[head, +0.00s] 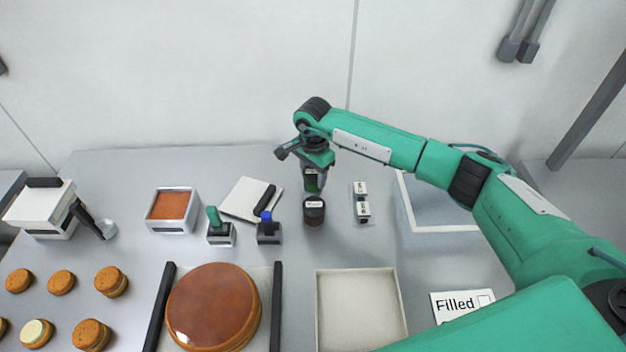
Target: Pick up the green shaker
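A small dark shaker with a green part (312,184) is near the back of the table, just behind a dark brown jar. My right gripper (314,172) points down over the shaker, with its fingers at the shaker's upper part. The fingers are small and partly hidden, so I cannot tell whether they are closed on it or whether it is lifted. My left gripper is not in view.
The dark brown jar (314,211) stands close in front of the shaker. A small labelled holder (361,202) is to its right, and blue-handled (267,229) and green-handled (218,227) tools are to its left. An empty square tray (402,310) is nearer.

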